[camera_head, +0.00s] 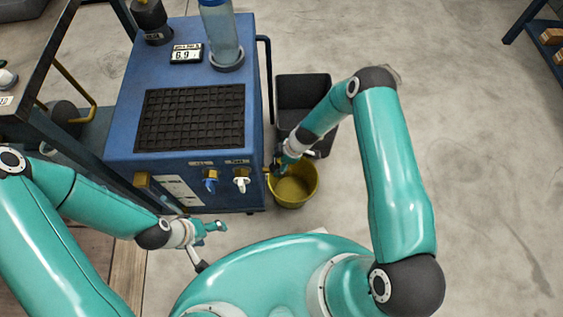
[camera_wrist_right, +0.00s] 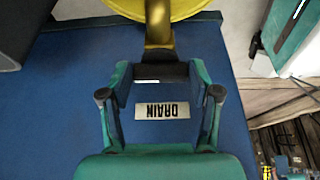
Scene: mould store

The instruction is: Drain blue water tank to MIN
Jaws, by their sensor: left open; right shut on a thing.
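The blue tank unit (camera_head: 125,120) stands at the left of the head view, with a clear cylinder (camera_head: 222,38) on top. A level mark for MIN cannot be made out. In the right wrist view, a brass drain spout (camera_wrist_right: 158,28) comes off the blue panel beside an upside-down DRAIN label (camera_wrist_right: 163,111). My right gripper (camera_wrist_right: 158,76) is shut on the dark drain valve handle (camera_wrist_right: 160,72) there. It also shows in the head view (camera_head: 277,165), partly hidden. My left gripper (camera_head: 221,227) is open and empty in front of the unit.
A yellow bucket (camera_head: 306,180) stands on the floor by the unit's right side, below my right gripper. A black bin (camera_head: 303,92) stands behind it. Blue and white taps (camera_head: 241,180) project from the unit's front. The floor to the right is clear.

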